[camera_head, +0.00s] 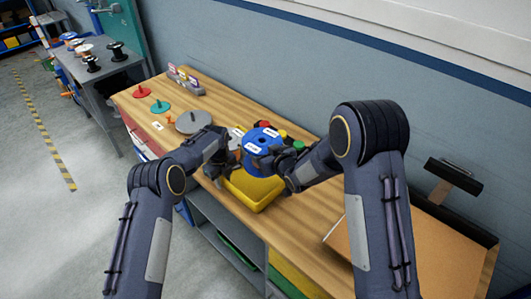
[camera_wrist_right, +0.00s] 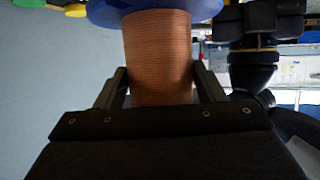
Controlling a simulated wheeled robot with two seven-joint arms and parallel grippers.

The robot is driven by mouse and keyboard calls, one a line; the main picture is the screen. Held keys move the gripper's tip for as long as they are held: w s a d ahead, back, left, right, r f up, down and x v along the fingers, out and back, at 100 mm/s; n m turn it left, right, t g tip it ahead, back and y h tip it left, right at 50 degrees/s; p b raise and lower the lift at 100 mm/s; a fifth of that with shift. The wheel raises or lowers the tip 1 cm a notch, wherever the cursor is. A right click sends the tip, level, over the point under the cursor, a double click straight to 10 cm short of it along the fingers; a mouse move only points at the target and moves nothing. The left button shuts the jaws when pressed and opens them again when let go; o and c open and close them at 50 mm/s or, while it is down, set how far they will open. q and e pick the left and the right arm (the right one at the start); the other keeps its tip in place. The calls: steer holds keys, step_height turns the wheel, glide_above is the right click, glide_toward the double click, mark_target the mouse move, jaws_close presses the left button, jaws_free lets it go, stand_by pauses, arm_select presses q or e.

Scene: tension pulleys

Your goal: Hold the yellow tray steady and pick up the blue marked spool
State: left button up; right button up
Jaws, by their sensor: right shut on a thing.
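The blue marked spool (camera_head: 262,139) has a blue flange with white labels and shows above the yellow tray (camera_head: 255,192) in the head view. In the right wrist view its copper-coloured winding (camera_wrist_right: 158,55) sits between the two fingers of my right gripper (camera_wrist_right: 160,88), under a blue flange. My right gripper (camera_head: 284,160) is shut on the spool from its right side. My left gripper (camera_head: 224,166) is at the left side of the yellow tray. Its fingertips are too small and dark to tell whether they grip the rim.
The tray stands on a wooden bench (camera_head: 170,92). A grey disc (camera_head: 193,122), red disc (camera_head: 141,92) and green disc (camera_head: 160,107) lie to the left. Red, yellow and green pieces (camera_head: 283,134) are behind the spool. A side table (camera_head: 95,65) holds several spools.

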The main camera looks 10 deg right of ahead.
arm_select(q)
step_height(320, 180, up, 12)
stand_by(0.8)
